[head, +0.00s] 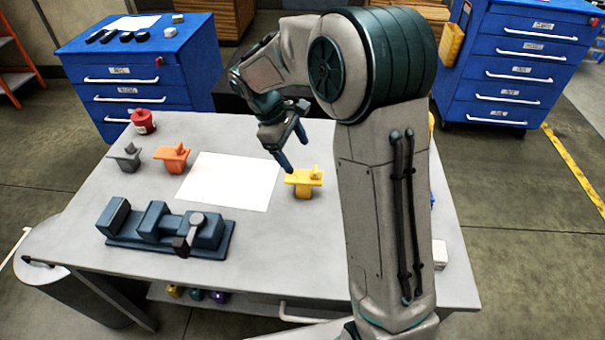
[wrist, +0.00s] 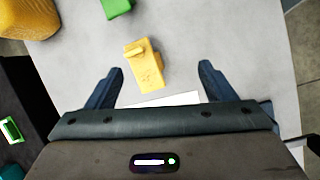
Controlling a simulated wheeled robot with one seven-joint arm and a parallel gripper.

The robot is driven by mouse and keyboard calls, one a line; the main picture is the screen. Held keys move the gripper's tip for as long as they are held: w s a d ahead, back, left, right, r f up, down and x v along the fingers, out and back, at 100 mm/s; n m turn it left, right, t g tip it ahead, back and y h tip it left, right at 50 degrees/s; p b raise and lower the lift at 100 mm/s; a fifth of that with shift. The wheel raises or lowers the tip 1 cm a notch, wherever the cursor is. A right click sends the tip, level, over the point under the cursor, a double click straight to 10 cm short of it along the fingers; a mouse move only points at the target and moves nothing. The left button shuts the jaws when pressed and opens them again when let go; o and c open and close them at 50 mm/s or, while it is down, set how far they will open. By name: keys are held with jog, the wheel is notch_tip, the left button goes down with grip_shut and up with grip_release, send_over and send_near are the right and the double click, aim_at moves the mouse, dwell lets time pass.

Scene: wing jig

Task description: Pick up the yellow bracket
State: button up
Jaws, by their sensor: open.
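The yellow bracket (head: 304,182) stands on the grey table, at the right edge of a white sheet in the head view. In the wrist view the yellow bracket (wrist: 147,66) lies ahead of my fingers, slightly left of the middle between them. My gripper (head: 285,152) hangs above the table, just up and left of the bracket in the head view. My gripper (wrist: 162,75) is open in the wrist view, with its two blue fingers spread wide apart and nothing between them touching.
An orange bracket (head: 172,157) and a grey bracket (head: 124,157) stand to the left, near a red container (head: 143,121). The white sheet (head: 230,181) is clear. A green object (wrist: 116,8) shows in the wrist view.

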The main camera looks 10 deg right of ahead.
aim_at(302, 176)
jog(key=w+a+f+n+h+p, duration=0.1)
jog(key=w+a+f+n, duration=0.1)
jog(key=w+f+n, duration=0.35)
jog(key=shift+m+g, duration=0.4)
jog(key=shift+m, duration=0.55)
jog(key=x, duration=0.3)
jog(key=w+p+x, duration=0.1)
jog(key=x, duration=0.4)
jog(key=shift+w+f+p, duration=0.1)
jog(key=shift+f+p, duration=0.2)
jog(key=shift+f, duration=0.25)
jog(key=p+x, duration=0.1)
jog(key=x, duration=0.1)
jog(key=p+x, duration=0.1)
jog(key=x, duration=0.1)
jog(key=shift+d+f, duration=0.15)
jog(key=shift+d, duration=0.25)
jog(key=shift+d+f, duration=0.15)
jog(key=shift+f, duration=0.25)
jog(key=c, duration=1.3)
jog(key=shift+r, duration=0.15)
